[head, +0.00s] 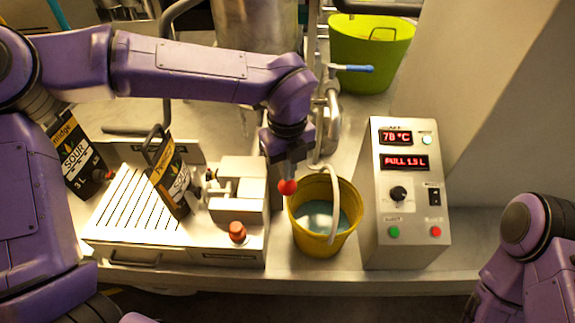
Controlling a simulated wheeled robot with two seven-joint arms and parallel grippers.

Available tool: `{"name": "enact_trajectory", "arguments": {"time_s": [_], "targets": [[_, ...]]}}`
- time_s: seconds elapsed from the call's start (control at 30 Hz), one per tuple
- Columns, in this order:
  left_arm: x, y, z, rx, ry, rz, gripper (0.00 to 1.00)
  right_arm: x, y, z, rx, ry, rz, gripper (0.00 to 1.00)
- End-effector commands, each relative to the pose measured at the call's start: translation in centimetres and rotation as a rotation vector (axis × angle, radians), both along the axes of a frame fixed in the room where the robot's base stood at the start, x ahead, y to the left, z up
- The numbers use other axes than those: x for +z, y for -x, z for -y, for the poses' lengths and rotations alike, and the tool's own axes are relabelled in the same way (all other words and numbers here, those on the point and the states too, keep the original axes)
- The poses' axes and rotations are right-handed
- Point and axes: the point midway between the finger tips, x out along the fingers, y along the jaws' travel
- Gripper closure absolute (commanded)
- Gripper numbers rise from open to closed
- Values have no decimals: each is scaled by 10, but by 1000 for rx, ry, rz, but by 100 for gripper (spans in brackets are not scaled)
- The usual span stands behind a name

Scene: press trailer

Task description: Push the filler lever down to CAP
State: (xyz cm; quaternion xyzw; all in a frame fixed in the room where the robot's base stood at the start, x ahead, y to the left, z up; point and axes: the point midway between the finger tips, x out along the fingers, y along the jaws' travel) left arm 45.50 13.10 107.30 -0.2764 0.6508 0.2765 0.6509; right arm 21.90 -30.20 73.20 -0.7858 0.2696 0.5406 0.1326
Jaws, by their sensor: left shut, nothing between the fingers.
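The filler is a pale metal block (238,186) at the right end of a slatted tray. A red ball knob (287,187), which looks like the end of the filler lever, sticks out at the block's right side. My left gripper (288,165) points down, shut and empty, right above this red knob. I cannot tell whether it touches it. The lever's arm is mostly hidden behind the gripper. No CAP mark is readable. A black SOUR pouch (172,180) leans at the filler's left side. Of my right arm only a purple link shows; its gripper is out of view.
A yellow bucket (342,235) with liquid stands just right of the filler. A second red knob (237,230) is on the front. A blue-handled valve (352,68) and green tub (372,42) are behind.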

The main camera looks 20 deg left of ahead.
Motion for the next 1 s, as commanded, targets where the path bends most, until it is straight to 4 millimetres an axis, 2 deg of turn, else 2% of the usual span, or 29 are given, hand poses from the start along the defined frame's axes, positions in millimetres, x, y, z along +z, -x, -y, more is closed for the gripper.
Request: {"name": "enact_trajectory", "arguments": {"time_s": [1.0], "targets": [[-53,-3,-1,1,0,-1,100,-40,0,0,0,0,0,100]]}}
